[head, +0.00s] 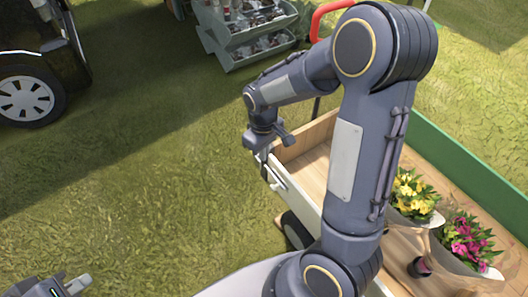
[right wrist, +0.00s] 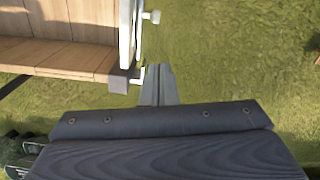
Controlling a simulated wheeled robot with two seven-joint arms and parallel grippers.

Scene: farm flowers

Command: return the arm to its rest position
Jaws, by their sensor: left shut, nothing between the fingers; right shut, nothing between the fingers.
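My right arm rises across the middle of the head view, bent at a high elbow. Its gripper (head: 264,166) points down beside the near side of the wooden cart (head: 308,152). In the right wrist view the gripper (right wrist: 157,84) is shut and empty, close to the cart's metal-edged side; whether it touches the cart I cannot tell. My left gripper (head: 72,286) shows at the bottom left of the head view, shut and empty over the grass, partly cut off by the frame edge.
The cart has a green far wall (head: 462,168) and a red handle (head: 322,18). A tiered rack (head: 235,42) and a vehicle wheel (head: 27,98) stand behind. Grass at left is clear.

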